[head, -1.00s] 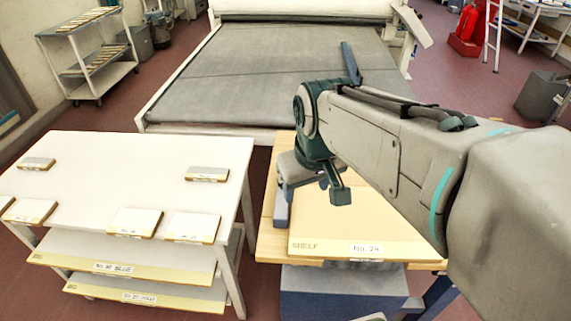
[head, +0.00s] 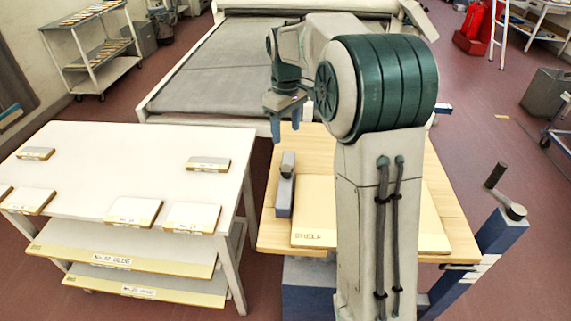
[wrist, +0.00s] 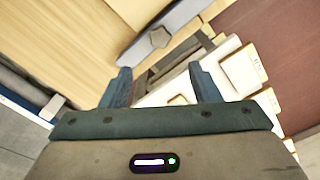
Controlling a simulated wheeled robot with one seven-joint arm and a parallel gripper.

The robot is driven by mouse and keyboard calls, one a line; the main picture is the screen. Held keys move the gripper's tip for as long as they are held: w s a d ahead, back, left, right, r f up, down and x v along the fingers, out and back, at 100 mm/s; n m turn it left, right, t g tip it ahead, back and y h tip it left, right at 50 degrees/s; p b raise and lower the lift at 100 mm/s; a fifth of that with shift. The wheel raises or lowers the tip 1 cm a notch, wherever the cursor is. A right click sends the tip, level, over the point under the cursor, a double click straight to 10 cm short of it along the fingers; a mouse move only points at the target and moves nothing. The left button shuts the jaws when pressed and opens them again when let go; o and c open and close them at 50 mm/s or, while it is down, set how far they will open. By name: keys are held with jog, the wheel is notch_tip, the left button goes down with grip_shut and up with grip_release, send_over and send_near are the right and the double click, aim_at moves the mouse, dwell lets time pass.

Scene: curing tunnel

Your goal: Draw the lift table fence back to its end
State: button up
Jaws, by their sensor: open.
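The lift table (head: 270,228) has a wooden top and stands at the centre in the head view. Its fence (head: 284,198) is a short blue-grey bar with a knob, along the left part of the top. The fence also shows in the wrist view (wrist: 190,14), with its star-shaped knob, beyond my fingertips. A pale board (head: 318,205) marked SHELF lies right of the fence, partly hidden by my arm. My gripper (head: 285,132) is above the far edge of the top, behind the fence and apart from it. In the wrist view my gripper (wrist: 162,82) is open and empty.
A white table (head: 120,160) with several small labelled boards stands close on the left. A wide grey conveyor (head: 215,85) lies behind the lift table. A crank handle (head: 505,195) rises at the right. Red floor is open at far right.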

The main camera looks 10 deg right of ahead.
aim_at(286, 168)
notch_tip(286, 168, down, 12)
jog(key=shift+f+p, duration=0.25)
jog(key=shift+p, duration=0.4)
jog(key=c, duration=1.2)
grip_shut()
